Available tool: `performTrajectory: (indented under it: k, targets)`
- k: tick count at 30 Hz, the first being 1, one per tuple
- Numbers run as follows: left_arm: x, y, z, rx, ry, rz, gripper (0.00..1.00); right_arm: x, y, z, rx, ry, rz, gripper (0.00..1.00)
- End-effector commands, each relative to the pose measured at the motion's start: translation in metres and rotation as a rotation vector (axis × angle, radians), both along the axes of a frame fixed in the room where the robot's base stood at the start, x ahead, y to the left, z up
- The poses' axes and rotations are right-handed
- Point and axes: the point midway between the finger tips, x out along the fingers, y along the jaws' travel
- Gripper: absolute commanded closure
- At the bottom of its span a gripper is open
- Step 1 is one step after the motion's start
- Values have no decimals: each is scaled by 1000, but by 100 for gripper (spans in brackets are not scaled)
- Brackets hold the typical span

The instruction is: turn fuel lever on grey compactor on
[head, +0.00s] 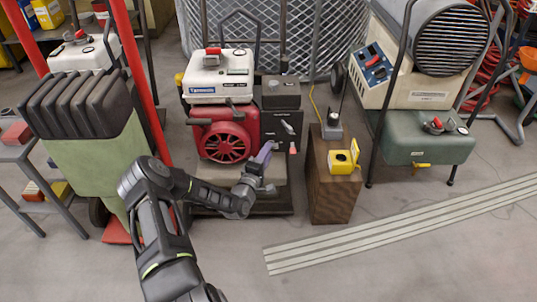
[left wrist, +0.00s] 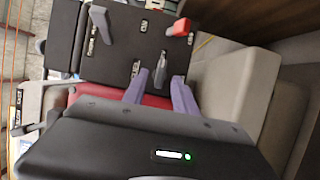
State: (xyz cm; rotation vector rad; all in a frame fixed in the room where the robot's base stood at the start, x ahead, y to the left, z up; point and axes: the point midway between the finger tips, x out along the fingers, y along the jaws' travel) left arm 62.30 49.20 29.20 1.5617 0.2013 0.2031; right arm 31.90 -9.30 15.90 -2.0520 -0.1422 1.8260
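The compactor (head: 222,140) in the middle of the head view has a white tank, a red engine and a grey base. Its black control panel (head: 287,120) faces me on the right side, with a light grey lever and a red-tipped lever (head: 292,148). My left gripper (head: 266,165) is open at the panel's lower left. In the left wrist view, its purple fingers (left wrist: 159,80) stand apart on either side of a small dark grey lever (left wrist: 160,66); I cannot tell if they touch it. A light grey lever (left wrist: 100,22) and the red lever (left wrist: 181,27) show beyond. My right gripper is out of view.
A brown wooden box (head: 333,185) with a yellow device (head: 345,158) stands right of the compactor. A green-bagged machine (head: 85,140) with red uprights is at left, a heater on a green tank (head: 425,140) at right.

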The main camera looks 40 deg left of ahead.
Motion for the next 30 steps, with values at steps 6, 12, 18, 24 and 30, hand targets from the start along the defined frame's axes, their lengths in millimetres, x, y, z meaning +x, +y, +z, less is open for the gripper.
performTrajectory:
  k: [6,12,18,24,30]
  targets:
    - [16,4,-1,0,1,0,66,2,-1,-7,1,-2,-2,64]
    - [17,4,0,-1,1,0,66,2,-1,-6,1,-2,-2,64]
    - [16,4,0,0,1,0,79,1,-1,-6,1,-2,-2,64]
    - [16,4,0,0,1,0,96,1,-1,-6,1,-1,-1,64]
    - [16,4,0,0,1,0,100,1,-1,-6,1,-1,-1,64]
